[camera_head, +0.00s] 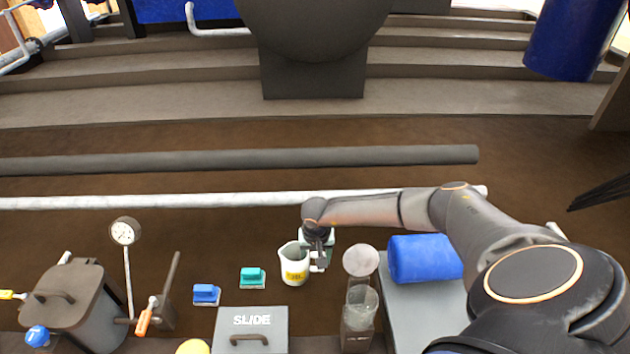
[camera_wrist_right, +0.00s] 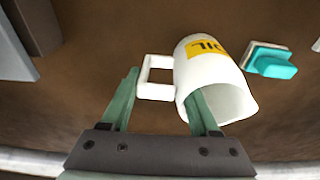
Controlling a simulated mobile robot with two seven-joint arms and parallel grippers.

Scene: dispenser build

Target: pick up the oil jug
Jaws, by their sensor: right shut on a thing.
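The oil jug (camera_head: 293,267) is a white pitcher with a yellow label, upright near the middle of the bench in the head view. In the right wrist view the jug (camera_wrist_right: 215,82) shows its "OIL" label and its square white handle (camera_wrist_right: 155,62). My right gripper (camera_head: 319,262) is at the handle, on the jug's right side in the head view. In the wrist view its greenish fingers (camera_wrist_right: 161,105) lie either side of the handle, one in front of the jug's body. It is shut on the jug's handle. I cannot tell whether the jug touches the bench. My left gripper is not in view.
A teal-handled block (camera_head: 252,276) and a blue one (camera_head: 206,293) lie left of the jug. A "SLIDE" box (camera_head: 251,338) stands in front. A clear container (camera_head: 361,303) and a blue roll (camera_head: 426,258) are right. A gauge (camera_head: 124,232) and dark bin (camera_head: 84,305) are far left.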

